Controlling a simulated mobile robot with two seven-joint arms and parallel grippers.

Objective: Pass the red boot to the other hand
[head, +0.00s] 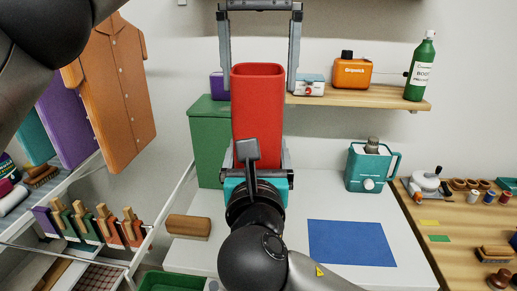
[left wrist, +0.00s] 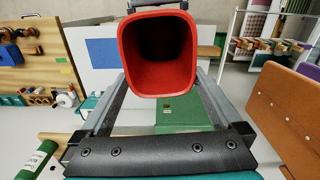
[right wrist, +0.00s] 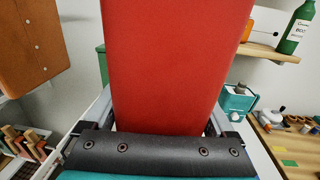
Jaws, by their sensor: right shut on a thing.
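The red boot (head: 257,115) is a tall, open-topped, slightly tapering sleeve, held upright in the middle of the head view. My right gripper (head: 258,158) is shut on its lower part from below; the right wrist view shows the boot's red wall (right wrist: 175,65) rising between the fingers. My left gripper (head: 259,88) points down from above, open, with a finger on either side of the boot's top. In the left wrist view the boot's open mouth (left wrist: 188,75) faces the camera near the fingertips. I cannot tell whether the left fingers touch it.
A green bin (head: 208,140) stands behind the boot. The white table holds a blue mat (head: 350,243), a brush (head: 188,227) and a teal jug (head: 368,168). A wooden shelf (head: 385,97) is behind. A brown shirt-shaped piece (head: 118,95) hangs at left.

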